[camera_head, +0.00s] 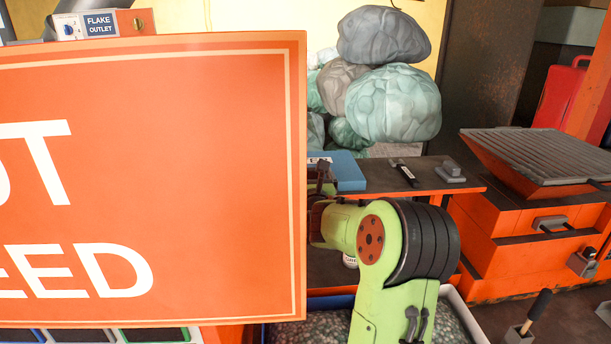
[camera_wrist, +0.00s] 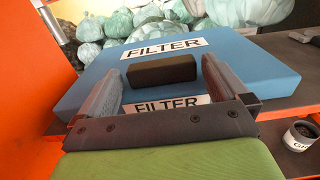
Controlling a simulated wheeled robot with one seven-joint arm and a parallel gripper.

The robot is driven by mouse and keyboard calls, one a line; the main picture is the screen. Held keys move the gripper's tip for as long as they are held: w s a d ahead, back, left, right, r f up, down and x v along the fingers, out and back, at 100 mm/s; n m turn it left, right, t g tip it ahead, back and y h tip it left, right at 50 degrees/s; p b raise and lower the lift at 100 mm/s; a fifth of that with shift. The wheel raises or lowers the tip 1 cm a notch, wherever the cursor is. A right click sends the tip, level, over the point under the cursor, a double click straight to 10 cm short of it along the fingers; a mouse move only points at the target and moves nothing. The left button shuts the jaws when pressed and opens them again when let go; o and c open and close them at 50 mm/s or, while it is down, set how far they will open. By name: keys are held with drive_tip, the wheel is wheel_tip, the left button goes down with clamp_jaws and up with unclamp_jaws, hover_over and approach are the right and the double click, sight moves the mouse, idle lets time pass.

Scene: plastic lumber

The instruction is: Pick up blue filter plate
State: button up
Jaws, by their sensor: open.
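The blue filter plate (camera_wrist: 90,88) lies flat on a dark shelf in the wrist view, with white FILTER labels and a raised black block (camera_wrist: 163,69) on its top. In the head view only part of the plate (camera_head: 345,172) shows, behind my arm and the orange sign. My gripper (camera_wrist: 163,80) is open, its two grey fingers on either side of the black block. I cannot tell whether they touch it. In the head view my gripper (camera_head: 322,178) is small and partly hidden by the orange sign.
A large orange sign (camera_head: 180,200) fills the left of the head view. Bulging bags (camera_head: 392,102) are piled behind the plate. A black-handled tool (camera_head: 404,173) and a grey block (camera_head: 450,171) lie on the shelf to the right. A labelled cup (camera_wrist: 300,136) stands lower right.

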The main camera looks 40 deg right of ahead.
drive_tip(key=shift+w+d+r, duration=0.15)
drive_tip(key=shift+w+d, duration=0.25)
drive_tip(key=shift+d, duration=0.05)
drive_tip(key=shift+s+a, duration=0.1)
drive_tip(key=shift+a, duration=0.1)
drive_tip(key=shift+c, duration=0.8)
drive_tip(key=c, duration=0.8)
wheel_tip(320, 180, up, 10)
drive_tip(key=shift+d+r, duration=0.1)
drive_tip(key=shift+c, duration=0.2)
